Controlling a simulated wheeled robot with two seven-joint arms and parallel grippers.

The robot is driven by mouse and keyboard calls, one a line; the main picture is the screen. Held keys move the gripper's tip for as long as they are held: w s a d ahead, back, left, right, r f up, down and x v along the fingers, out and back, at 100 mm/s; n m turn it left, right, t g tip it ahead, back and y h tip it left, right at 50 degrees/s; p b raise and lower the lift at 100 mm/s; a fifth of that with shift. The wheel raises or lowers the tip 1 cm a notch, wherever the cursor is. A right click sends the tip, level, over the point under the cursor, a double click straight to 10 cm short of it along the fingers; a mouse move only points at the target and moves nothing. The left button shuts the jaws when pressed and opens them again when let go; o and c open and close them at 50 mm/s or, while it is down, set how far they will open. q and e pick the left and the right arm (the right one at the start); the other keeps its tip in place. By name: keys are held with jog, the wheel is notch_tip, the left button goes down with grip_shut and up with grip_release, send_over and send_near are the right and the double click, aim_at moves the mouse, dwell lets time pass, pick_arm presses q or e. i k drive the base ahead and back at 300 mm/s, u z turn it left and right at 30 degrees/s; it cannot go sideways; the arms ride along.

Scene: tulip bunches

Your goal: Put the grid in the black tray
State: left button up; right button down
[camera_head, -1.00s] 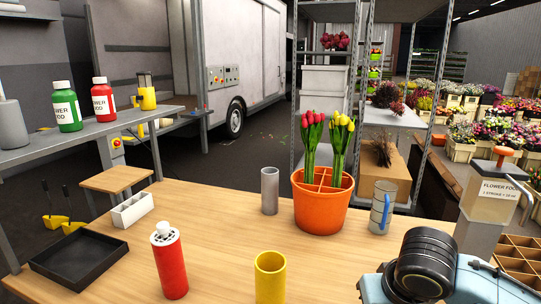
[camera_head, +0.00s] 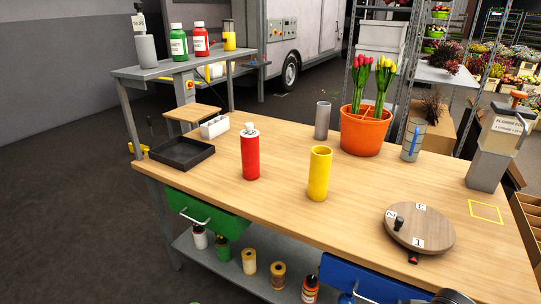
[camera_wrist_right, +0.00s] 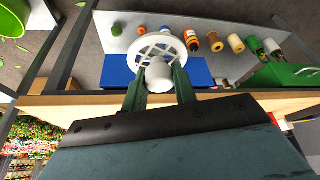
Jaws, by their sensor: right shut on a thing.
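The black tray (camera_head: 172,158) lies flat and empty at the left end of the wooden table in the head view. In the right wrist view, a round white grid (camera_wrist_right: 158,46) with spokes and a white stub sits between the fingers of my right gripper (camera_wrist_right: 160,74). The gripper is shut on it, and the grid is in front of the table's edge, with the lower shelf behind it. In the head view only a dark bit of my right arm shows at the bottom right edge, so the grid is not seen there. My left gripper is not in view.
A white divided box (camera_head: 214,127) stands just behind the tray. A red bottle (camera_head: 250,155), yellow cylinder (camera_head: 319,175), grey cylinder (camera_head: 322,120), orange pot of tulips (camera_head: 365,132) and round turntable (camera_head: 420,230) stand on the table (camera_head: 270,200). A green drawer (camera_head: 205,212) sticks out below.

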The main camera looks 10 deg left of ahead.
aim_at(187, 157)
jog(key=u, duration=0.55)
jog(key=k, duration=0.6)
jog(key=u, duration=1.35)
jog(key=i, duration=1.15)
jog(key=u, duration=0.35)
jog(key=i, duration=1.45)
jog(key=z, duration=0.85)
